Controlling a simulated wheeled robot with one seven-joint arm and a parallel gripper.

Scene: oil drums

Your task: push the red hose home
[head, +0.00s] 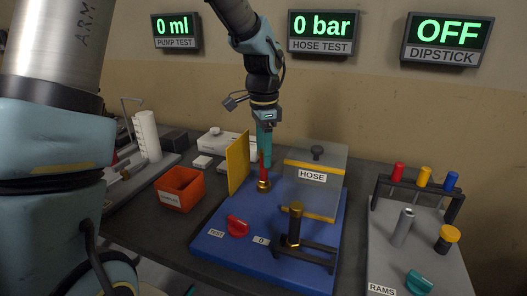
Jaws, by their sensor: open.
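The red hose (262,170) shows as a short, slim, upright piece above a brass fitting (263,186) on the blue test board (213,248). Whether it is fully seated in the fitting cannot be told. My gripper (265,158) points down at the hose from above and behind, its teal fingers open. The fingertips overlap the hose in the picture; whether they touch it is unclear. The hose test display (321,24) reads 0 bar.
A yellow panel (238,163) stands close left of the hose. In front are a red knob (237,227) and a brass post (295,222) on a black bracket. An orange bin (180,190) sits left; the rams board (386,262) is right.

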